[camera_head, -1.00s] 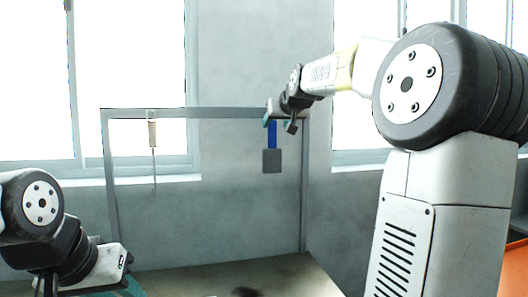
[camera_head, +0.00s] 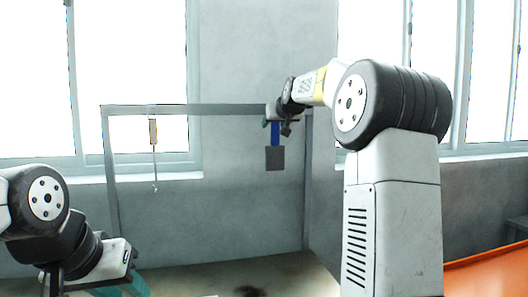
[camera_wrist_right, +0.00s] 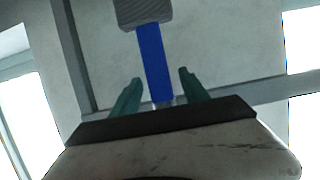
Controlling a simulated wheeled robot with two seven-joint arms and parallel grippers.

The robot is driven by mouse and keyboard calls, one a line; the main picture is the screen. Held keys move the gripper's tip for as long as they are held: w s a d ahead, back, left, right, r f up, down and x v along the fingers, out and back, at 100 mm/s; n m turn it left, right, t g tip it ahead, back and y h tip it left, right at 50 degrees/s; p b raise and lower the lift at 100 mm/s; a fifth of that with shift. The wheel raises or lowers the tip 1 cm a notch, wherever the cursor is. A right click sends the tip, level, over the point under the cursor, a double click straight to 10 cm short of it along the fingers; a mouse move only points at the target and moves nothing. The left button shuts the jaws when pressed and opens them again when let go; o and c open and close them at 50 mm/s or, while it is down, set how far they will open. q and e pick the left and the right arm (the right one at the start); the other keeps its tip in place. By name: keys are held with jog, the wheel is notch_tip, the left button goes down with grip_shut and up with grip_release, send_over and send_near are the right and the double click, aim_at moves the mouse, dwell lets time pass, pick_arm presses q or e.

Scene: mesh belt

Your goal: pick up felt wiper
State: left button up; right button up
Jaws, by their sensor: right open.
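The felt wiper has a blue handle and a grey pad (camera_head: 275,158). It hangs pad down from the right part of the rack's top bar. My right gripper (camera_head: 276,124) is at the top of the handle. In the right wrist view the blue handle (camera_wrist_right: 153,55) runs between the two teal fingers of my right gripper (camera_wrist_right: 158,80). The fingers are open, with a gap showing on each side of the handle. My left gripper (camera_head: 125,285) is at the lower left, cut by the frame edge, so its jaws are unclear.
A grey rack (camera_head: 200,110) stands over a pale table (camera_head: 285,270) with a dark stain. A thin tool with a tan handle (camera_head: 153,132) hangs from the rack's left part. An orange surface (camera_head: 490,275) lies at the lower right. Windows and a grey wall are behind.

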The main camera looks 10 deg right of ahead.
grip_shut()
jog(key=shift+r, duration=0.15)
